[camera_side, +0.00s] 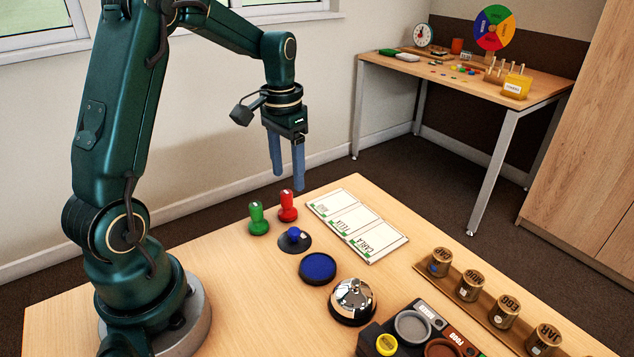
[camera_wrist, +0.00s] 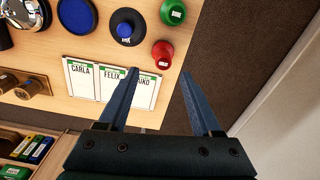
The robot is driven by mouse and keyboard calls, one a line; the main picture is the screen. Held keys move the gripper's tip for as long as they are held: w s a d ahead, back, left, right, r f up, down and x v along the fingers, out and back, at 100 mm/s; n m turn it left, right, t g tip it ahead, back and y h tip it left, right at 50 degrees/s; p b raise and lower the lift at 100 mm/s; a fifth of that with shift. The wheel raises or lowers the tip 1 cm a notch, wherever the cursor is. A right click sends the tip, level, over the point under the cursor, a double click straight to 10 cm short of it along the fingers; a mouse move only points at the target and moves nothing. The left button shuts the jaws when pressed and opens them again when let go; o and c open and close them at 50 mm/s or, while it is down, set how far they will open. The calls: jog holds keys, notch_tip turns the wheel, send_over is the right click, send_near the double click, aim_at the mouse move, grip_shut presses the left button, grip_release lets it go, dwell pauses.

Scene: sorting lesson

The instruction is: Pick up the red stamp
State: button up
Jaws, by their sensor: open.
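The red stamp (camera_side: 287,206) stands upright near the table's back edge in the side view, just right of the green stamp (camera_side: 258,219).
Close by are name cards (camera_side: 357,224), a dark disc with a blue knob (camera_side: 294,236), a blue ink pad (camera_side: 317,267) and a chrome bell (camera_side: 353,301). Labelled cups stand in a wooden rack (camera_side: 500,333) at right. The table's front left is clear.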

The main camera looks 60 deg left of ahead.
aim_at(286, 192)
jog(key=shift+s+a+f, duration=0.15)
jog(key=shift+f, duration=0.3)
jog(key=shift+s+a+f, duration=0.1)
jog(key=shift+s+f, duration=0.05)
jog(key=shift+f, duration=2.35)
grip_shut()
